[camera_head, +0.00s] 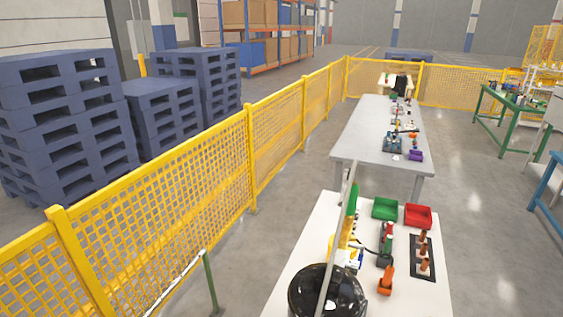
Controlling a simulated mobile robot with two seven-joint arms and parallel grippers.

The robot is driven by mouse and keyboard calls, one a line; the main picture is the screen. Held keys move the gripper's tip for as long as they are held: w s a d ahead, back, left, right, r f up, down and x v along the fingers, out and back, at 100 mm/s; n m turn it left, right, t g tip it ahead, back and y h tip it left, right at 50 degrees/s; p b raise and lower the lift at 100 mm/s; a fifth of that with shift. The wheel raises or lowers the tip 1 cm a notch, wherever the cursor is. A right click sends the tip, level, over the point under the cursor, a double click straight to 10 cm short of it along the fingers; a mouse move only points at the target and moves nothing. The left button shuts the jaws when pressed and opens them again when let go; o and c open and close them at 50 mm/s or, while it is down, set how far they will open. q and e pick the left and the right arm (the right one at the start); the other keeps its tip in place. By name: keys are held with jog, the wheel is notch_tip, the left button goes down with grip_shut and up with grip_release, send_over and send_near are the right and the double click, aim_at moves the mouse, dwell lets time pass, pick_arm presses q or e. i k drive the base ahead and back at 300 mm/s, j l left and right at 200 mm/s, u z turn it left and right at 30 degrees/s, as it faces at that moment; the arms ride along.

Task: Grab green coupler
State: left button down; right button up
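A white table (311,245) stands at the lower middle. On it, a small dark item with green parts (386,238) stands in front of the bins, beside an orange item (385,280). A taller green piece (351,203) stands to the left, partly behind a pale upright bar. Both are small and I cannot tell which, if either, is the green coupler. Neither of my grippers shows in the head view.
A green bin (385,208) and a red bin (418,216) sit at the table's far side. A dark plate with copper-coloured pieces (424,258) lies right. A glossy black dome (326,293) fills the near edge. Yellow fencing (200,200) runs left; a grey table (370,135) stands beyond.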

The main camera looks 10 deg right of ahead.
aim_at(350, 218)
jog(key=i, duration=2.7)
jog(key=i+z, duration=0.25)
jog(key=z, duration=0.2)
jog(key=i+j+z, duration=0.15)
jog(key=z, duration=0.3)
jog(key=i+j+z, duration=0.2)
jog(key=z, duration=0.25)
jog(key=i+j+z, duration=0.3)
jog(key=z, duration=0.15)
jog(key=l+z, duration=0.15)
jog(key=z, duration=0.35)
jog(key=i+z, duration=0.15)
jog(key=z, duration=0.3)
jog(key=i+l+z, duration=0.1)
jog(key=z, duration=0.4)
jog(key=i+z, duration=0.15)
jog(key=z, duration=0.3)
